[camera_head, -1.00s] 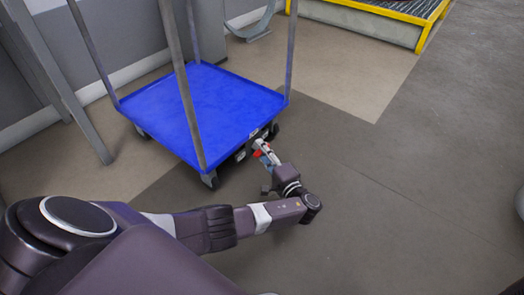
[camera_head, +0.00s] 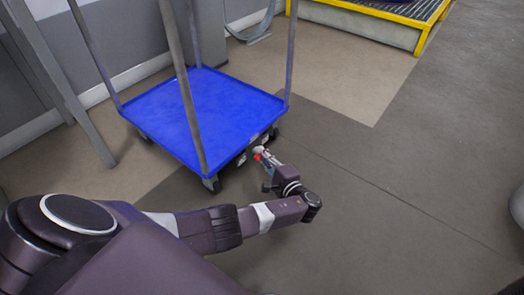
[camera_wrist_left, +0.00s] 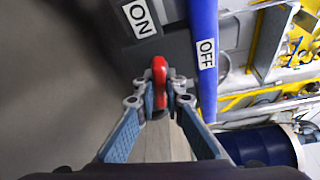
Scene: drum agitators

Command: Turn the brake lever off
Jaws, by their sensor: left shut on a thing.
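A blue cart (camera_head: 215,105) with upright grey posts stands on the floor left of centre in the head view. In the left wrist view, a red brake lever (camera_wrist_left: 159,72) sits at a dark bracket on the cart, between an ON label (camera_wrist_left: 140,18) and an OFF label (camera_wrist_left: 207,54). My left gripper (camera_head: 260,153) is at the cart's near right edge. In the left wrist view my left gripper (camera_wrist_left: 159,90) is shut on the red lever, one finger on each side. The lever's lower part is hidden between the fingers. My right gripper is not in view.
A yellow-edged platform (camera_head: 375,25) stands at the back. In the left wrist view a dark blue drum (camera_wrist_left: 258,148) lies at the lower right. The grey floor (camera_head: 400,190) right of the cart is clear.

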